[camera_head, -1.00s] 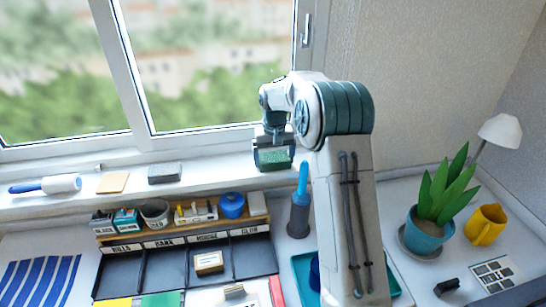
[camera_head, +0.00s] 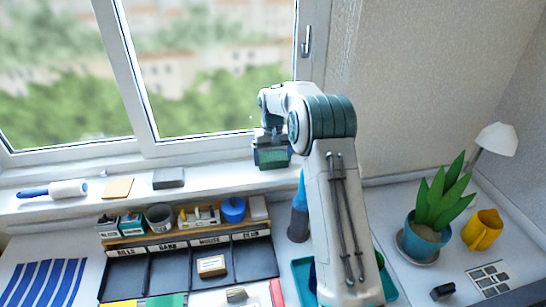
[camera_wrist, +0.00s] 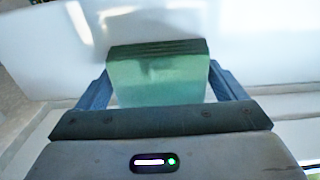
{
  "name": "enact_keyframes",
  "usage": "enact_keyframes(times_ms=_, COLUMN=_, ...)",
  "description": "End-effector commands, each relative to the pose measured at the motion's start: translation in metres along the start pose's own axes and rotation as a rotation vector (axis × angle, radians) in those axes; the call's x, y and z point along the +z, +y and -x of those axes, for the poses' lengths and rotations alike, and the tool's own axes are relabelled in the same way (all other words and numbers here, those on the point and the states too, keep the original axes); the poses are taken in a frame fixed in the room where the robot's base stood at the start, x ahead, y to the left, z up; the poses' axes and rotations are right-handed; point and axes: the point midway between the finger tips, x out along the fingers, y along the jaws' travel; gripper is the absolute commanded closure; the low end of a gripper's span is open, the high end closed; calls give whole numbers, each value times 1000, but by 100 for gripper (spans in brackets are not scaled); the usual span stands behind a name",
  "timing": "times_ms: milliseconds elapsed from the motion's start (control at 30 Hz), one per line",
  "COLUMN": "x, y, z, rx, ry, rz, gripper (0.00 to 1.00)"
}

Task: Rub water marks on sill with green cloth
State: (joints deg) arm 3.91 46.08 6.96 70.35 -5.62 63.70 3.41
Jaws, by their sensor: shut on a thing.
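The green cloth (camera_wrist: 158,80) is a folded, block-like pad between the two blue fingers of my gripper (camera_wrist: 160,90) in the wrist view. In the head view the cloth (camera_head: 271,158) hangs below my gripper (camera_head: 270,142) at the right part of the white sill (camera_head: 220,172), in front of the window. I cannot tell whether it touches the sill. Pale streaks (camera_wrist: 78,20) show on the white surface past the cloth in the wrist view; I cannot tell whether they are water marks or reflections.
A blue-handled roller (camera_head: 68,188), a tan pad (camera_head: 118,188) and a grey block (camera_head: 168,178) lie on the sill's left part. Below stand an organiser with several containers (camera_head: 160,218) and a blue-topped bottle (camera_head: 299,215). A potted plant (camera_head: 425,238) stands right.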

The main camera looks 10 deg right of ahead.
Motion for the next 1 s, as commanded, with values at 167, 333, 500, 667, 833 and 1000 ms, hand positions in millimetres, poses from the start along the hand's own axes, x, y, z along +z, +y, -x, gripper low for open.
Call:
enact_keyframes(times_ms=167, x=1, y=0, z=8, rx=0, ry=-5, rz=0, gripper=28)
enact_keyframes(times_ms=333, x=0, y=0, z=28, rx=0, ry=-3, rz=0, gripper=28)
enact_keyframes(times_ms=500, x=1, y=0, z=45, rx=0, ry=-4, rz=0, gripper=28)
enact_keyframes(times_ms=667, x=0, y=0, z=58, rx=0, ry=-3, rz=0, gripper=28)
enact_keyframes(times_ms=833, x=0, y=0, z=58, rx=0, ry=-3, rz=0, gripper=28)
enact_keyframes(times_ms=1000, x=0, y=0, z=59, rx=0, ry=-3, rz=0, gripper=28)
